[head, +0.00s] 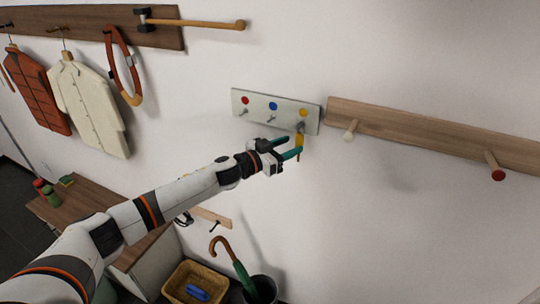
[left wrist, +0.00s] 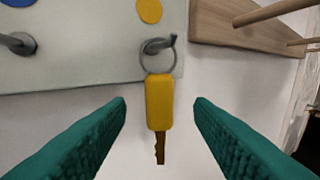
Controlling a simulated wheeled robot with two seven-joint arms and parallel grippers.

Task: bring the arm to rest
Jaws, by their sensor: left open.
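My left gripper (head: 290,152) is raised in front of the wall, just below the right end of a white key board. In the left wrist view its two green fingers (left wrist: 160,130) are spread apart with nothing held between them. A yellow key (left wrist: 159,103) hangs by its ring from the hook (left wrist: 157,46) under the yellow dot. The key hangs upright, between and beyond the fingertips, and looks clear of both. The yellow key also shows in the head view (head: 299,140), partly behind the fingers. My right gripper is not in view.
The key board (head: 257,112) has red, blue and yellow dots. A wooden peg rail (head: 430,132) is to its right. Coats hang at left from a dark rail (head: 90,24). Below are a bench (head: 90,206), a basket (head: 196,272) and an umbrella in a dark stand (head: 262,288).

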